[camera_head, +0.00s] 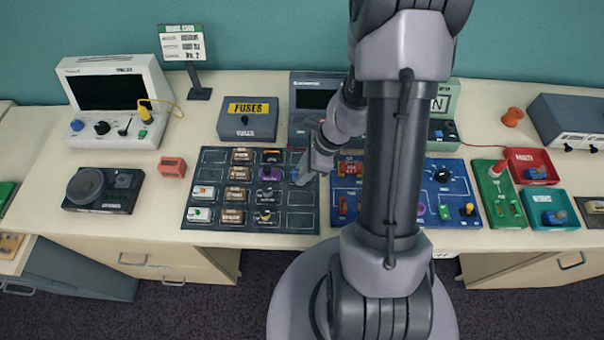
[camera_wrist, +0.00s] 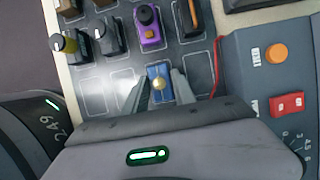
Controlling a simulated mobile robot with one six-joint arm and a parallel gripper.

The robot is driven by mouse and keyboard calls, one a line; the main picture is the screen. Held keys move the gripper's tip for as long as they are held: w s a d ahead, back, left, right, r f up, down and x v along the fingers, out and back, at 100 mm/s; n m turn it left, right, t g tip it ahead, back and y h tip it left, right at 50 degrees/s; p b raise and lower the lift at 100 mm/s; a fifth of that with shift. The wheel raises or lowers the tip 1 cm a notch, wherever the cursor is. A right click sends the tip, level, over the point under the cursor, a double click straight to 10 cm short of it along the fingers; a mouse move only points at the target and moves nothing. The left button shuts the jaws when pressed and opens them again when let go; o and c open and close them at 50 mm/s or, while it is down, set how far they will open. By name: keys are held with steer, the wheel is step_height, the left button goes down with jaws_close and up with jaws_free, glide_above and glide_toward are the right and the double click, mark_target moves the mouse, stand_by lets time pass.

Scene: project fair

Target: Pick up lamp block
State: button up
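The lamp block (camera_wrist: 158,72), a small blue block with a round brass-coloured bulb on top, sits on the dark outlined board in the wrist view. My gripper (camera_wrist: 160,84) has one finger on each side of it, with narrow gaps seeming to show between fingers and block. The fingers stand apart and do not clearly press on it. In the head view my gripper (camera_head: 301,175) is low over the right column of the dark board (camera_head: 250,222). There the arm and gripper largely hide the block.
Several other blocks stand on the board, including a purple one (camera_wrist: 149,27) close by. A grey panel with an orange button (camera_wrist: 276,53) is right of the gripper in the wrist view. A grey fuses box (camera_head: 247,122) stands behind.

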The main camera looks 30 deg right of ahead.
jaws_close()
